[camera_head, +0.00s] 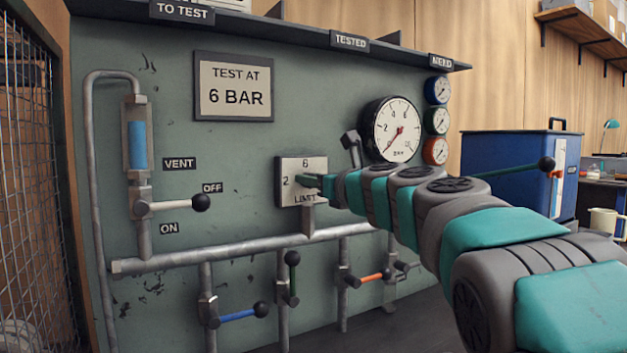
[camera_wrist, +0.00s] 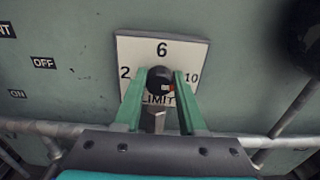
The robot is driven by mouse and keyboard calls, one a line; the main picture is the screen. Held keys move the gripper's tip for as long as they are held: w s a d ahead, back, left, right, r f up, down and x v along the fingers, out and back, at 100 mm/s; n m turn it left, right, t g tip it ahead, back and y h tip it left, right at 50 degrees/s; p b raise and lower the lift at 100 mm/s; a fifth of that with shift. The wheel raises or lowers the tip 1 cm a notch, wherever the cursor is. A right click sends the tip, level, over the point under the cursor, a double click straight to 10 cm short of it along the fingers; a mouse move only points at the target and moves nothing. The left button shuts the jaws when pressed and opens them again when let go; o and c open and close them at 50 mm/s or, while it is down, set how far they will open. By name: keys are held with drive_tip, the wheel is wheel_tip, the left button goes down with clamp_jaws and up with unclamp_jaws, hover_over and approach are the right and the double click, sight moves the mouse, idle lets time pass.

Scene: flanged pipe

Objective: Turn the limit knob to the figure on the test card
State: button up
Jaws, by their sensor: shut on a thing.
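The test card (camera_head: 235,87) on the green panel reads "TEST AT 6 BAR". The limit plate (camera_head: 313,166) carries 2 at left and 6 at top; the wrist view shows this plate (camera_wrist: 190,50) with 10 at right and LIMIT below. The dark round limit knob (camera_wrist: 158,78) is at its middle, with a small orange-red mark on its right side, slightly low. The mark's exact reading is hard to tell. My gripper (camera_wrist: 161,74) has its green fingers shut on the knob, one on each side. In the head view my gripper (camera_head: 321,183) hides the knob.
A pressure gauge (camera_head: 392,130) has its red needle at lower left. Coloured levers and a horizontal pipe (camera_head: 230,251) run below the plate. A blue box (camera_head: 505,170) stands behind my arm.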

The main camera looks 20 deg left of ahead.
clamp_jaws()
drive_tip(key=shift+s+a+r+n+p, duration=0.1)
drive_tip(key=shift+a+n+p, duration=0.05)
drive_tip(key=shift+n+p, duration=0.2)
drive_tip(key=n+b, duration=0.2)
drive_tip(key=n, duration=0.3)
drive_tip(key=n+b, duration=0.2)
drive_tip(key=n, duration=0.4)
drive_tip(key=f+n+b, duration=0.1)
drive_tip(key=n+b, duration=0.1)
drive_tip(key=n, duration=0.4)
drive_tip(key=shift+s+a, duration=0.1)
idle(0.6)
drive_tip(key=o, duration=0.6)
unclamp_jaws()
drive_tip(key=shift+r, duration=0.1)
